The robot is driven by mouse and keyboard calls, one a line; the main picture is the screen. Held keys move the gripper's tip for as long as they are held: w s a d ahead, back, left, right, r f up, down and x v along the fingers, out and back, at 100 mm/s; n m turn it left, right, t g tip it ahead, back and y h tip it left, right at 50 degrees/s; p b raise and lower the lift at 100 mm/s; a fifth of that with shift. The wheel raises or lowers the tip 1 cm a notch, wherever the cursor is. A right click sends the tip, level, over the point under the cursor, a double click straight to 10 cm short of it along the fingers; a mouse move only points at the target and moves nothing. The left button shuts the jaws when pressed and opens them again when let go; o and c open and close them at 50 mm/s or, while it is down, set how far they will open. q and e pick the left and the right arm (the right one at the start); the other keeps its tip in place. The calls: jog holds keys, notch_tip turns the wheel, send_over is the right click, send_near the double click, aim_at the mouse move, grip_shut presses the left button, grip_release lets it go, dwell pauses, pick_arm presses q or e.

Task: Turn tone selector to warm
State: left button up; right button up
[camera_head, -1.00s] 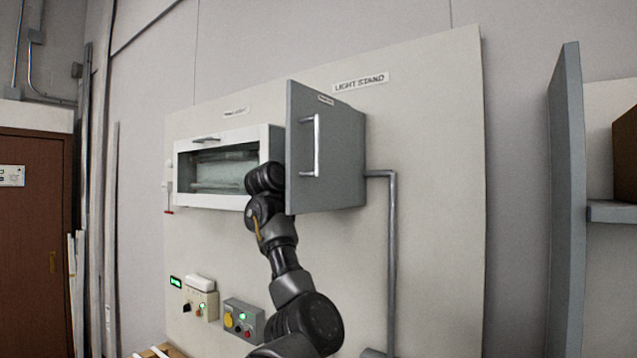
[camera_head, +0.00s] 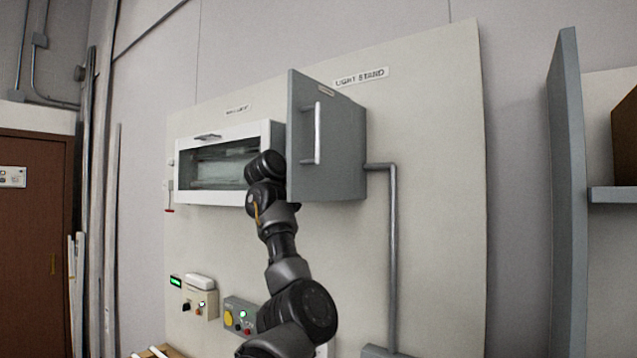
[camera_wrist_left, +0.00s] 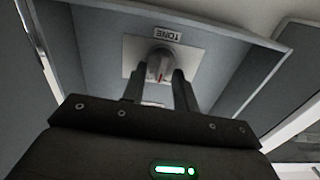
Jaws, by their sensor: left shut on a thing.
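The tone selector (camera_wrist_left: 160,62) is a grey knob with a red pointer mark on a pale plate, under a label reading TONE, seen in the left wrist view. My left gripper (camera_wrist_left: 160,82) is shut on the knob, one finger on each side. The label appears upside down in that view. In the head view the knob is hidden inside the grey cabinet behind its open door (camera_head: 337,140). My left arm reaches up to the cabinet's left side, and its gripper is hidden there. My right gripper is not in view.
A white-framed glass-front box (camera_head: 220,165) is mounted left of the cabinet. Below are control boxes (camera_head: 242,318) with buttons and lights. A grey conduit (camera_head: 392,250) runs down at the right. A grey upright panel (camera_head: 565,200) stands farther right.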

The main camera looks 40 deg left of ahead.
pick_arm(q)
jog(key=n+b, duration=0.1)
jog(key=n, duration=0.2)
jog(key=shift+a+n, duration=0.15)
jog(key=shift+n, duration=0.15)
jog(key=shift+a+n+b, duration=0.1)
jog(key=shift+n+b, duration=0.35)
jog(key=shift+n, duration=0.95)
jog(key=shift+s, duration=0.1)
jog(key=o, duration=1)
jog(key=shift+f, duration=0.1)
jog(key=shift+c, duration=0.2)
